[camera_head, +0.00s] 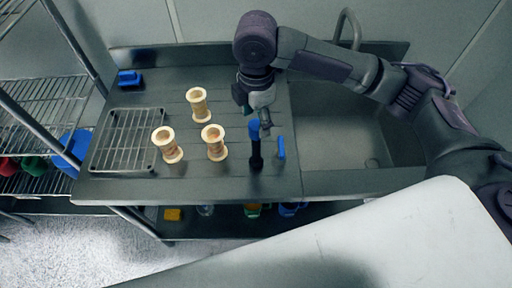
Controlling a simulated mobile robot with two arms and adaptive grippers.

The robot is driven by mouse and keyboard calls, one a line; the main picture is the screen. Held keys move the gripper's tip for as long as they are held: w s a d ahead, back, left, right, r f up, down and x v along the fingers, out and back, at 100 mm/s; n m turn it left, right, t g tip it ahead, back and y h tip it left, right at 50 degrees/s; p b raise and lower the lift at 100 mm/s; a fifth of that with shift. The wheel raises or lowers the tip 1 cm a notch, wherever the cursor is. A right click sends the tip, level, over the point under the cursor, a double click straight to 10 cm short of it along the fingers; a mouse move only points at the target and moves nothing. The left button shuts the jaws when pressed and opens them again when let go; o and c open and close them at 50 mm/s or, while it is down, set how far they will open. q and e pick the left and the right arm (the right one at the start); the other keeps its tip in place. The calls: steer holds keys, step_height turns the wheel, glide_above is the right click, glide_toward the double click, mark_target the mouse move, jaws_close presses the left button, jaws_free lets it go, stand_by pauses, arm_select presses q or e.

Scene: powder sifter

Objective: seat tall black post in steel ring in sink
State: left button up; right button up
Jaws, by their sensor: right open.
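The tall black post (257,158) stands upright on the steel counter, left of the sink basin. A blue piece (253,128) shows at its top. My right gripper (259,118) is open just above and behind the post's top; the small view does not show whether they touch. The sink (335,125) lies to the right, partly behind my right arm. A small round fitting (372,163) is on the basin floor; I cannot tell whether it is the steel ring. My left gripper is out of view.
Several pale spools stand on the counter (120,190), including one at the front (214,143). A blue stick-like item (281,148) is right of the post. A wire rack (128,140) and a blue object (130,78) are at the left. A white surface (400,235) fills the lower right.

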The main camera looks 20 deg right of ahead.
steer(key=shift+d+f, duration=0.1)
steer(key=shift+f, duration=1.15)
jaws_close()
